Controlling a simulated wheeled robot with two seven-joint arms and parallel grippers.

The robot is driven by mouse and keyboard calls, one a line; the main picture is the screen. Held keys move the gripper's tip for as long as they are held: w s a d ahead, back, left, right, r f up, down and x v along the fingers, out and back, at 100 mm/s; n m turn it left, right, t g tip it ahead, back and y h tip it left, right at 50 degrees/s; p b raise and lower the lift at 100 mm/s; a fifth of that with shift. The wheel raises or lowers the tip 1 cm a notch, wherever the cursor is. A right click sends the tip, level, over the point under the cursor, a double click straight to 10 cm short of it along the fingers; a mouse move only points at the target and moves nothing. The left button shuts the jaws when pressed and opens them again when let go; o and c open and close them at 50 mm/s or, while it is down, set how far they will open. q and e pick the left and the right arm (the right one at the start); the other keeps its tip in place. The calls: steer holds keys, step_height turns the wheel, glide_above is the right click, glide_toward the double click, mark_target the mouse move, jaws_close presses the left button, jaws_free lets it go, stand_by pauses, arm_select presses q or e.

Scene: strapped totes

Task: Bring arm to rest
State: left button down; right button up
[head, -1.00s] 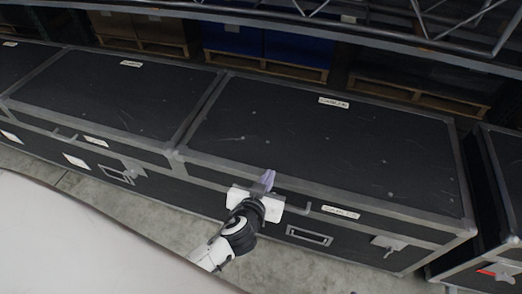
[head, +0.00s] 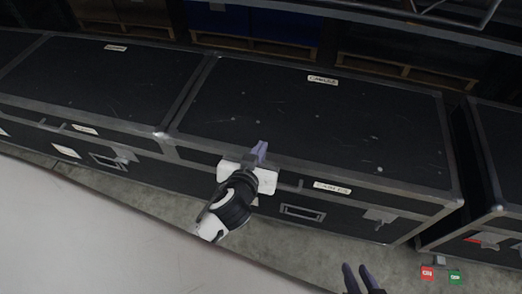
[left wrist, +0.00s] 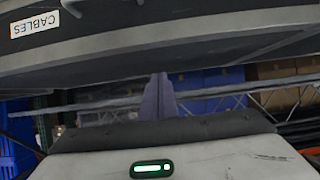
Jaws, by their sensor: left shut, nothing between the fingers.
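My left gripper (head: 259,152) is shut and empty, its purple fingers together at the front upper edge of a black case (head: 290,120) with grey edging. I cannot tell whether the fingertips touch the case. In the left wrist view the closed fingers (left wrist: 158,98) point up toward the underside of a dark edge, with a CABLES label (left wrist: 35,25) at upper left. My right gripper (head: 360,280) shows at the bottom of the head view, two dark fingers apart with nothing seen between them; the rest of it is cut off.
Another black case (head: 100,85) adjoins on the left, and one more (head: 500,150) stands right across a narrow gap. A red tag (head: 427,273) and a green tag (head: 455,277) show at lower right. Grey floor (head: 300,245) lies in front of the cases.

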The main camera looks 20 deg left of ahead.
arm_select(q)
steer(key=r, duration=0.5)
steer(key=shift+w+a+r+p, duration=0.1)
steer(key=shift+w+a+p, duration=0.1)
steer(key=shift+p, duration=0.2)
